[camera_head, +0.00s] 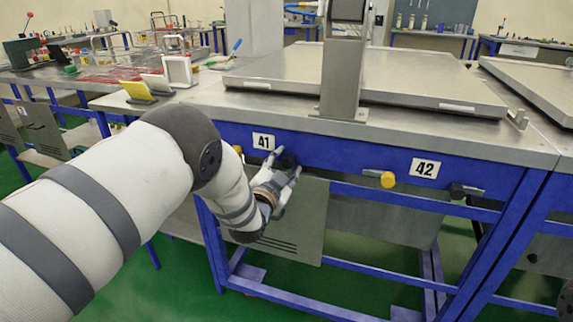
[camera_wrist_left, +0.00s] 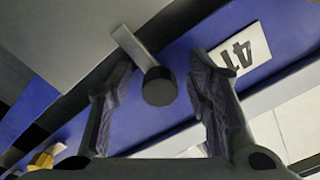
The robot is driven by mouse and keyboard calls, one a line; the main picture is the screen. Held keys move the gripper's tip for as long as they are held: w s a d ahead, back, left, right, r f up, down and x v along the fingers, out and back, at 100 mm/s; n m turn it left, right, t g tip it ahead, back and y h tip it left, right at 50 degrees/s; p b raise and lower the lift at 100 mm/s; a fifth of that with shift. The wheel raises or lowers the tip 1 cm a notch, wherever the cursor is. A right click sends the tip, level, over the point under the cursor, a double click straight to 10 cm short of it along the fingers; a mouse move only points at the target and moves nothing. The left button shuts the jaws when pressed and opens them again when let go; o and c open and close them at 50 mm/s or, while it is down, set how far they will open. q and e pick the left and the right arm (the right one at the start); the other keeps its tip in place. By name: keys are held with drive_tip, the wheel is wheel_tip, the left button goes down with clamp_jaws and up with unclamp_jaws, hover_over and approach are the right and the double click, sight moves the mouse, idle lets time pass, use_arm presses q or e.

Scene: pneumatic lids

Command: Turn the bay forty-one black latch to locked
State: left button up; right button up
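The bay forty-one black latch has a round black knob (camera_head: 289,160) on the blue front rail, right of the "41" label (camera_head: 263,141). In the left wrist view the knob (camera_wrist_left: 159,87) sits at the end of a grey metal bar (camera_wrist_left: 134,46). My left gripper (camera_head: 280,174) is at the latch, and its fingers partly hide it in the head view. In the left wrist view the fingers (camera_wrist_left: 160,80) are open, one on each side of the knob, with gaps visible. My right gripper is not in view.
A yellow knob (camera_head: 238,149) is left of the gripper on the same rail. Bay 42 has a yellow knob (camera_head: 388,179) and a black knob (camera_head: 457,190). A metal lid (camera_head: 420,75) and a grey post (camera_head: 342,80) stand above. A grey panel (camera_head: 305,225) hangs below the rail.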

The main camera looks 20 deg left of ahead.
use_arm(q)
drive_tip(key=shift+d+r, duration=0.1)
drive_tip(key=shift+r, duration=0.05)
drive_tip(key=shift+s, duration=0.45)
drive_tip(key=s, duration=1.1)
drive_tip(key=shift+a, duration=0.25)
drive_tip(key=shift+s, duration=0.1)
drive_tip(key=s+a+f+n+g+y+p, duration=0.1)
drive_tip(key=s+f+n+g, duration=0.1)
drive_tip(key=s+f+g, duration=0.65)
drive_tip(key=s+a+f+n+g+p, duration=0.1)
drive_tip(key=s+a+f+n+g, duration=0.15)
drive_tip(key=s+f, duration=1.1)
drive_tip(key=s+d+r+n+g, duration=0.1)
drive_tip(key=s+g, duration=0.8)
drive_tip(key=s, duration=1.9)
drive_tip(key=n, duration=0.2)
drive_tip(key=shift+d+n+g+p, duration=0.15)
drive_tip(key=shift+n+g+p, duration=0.15)
drive_tip(key=shift+n+p, duration=0.05)
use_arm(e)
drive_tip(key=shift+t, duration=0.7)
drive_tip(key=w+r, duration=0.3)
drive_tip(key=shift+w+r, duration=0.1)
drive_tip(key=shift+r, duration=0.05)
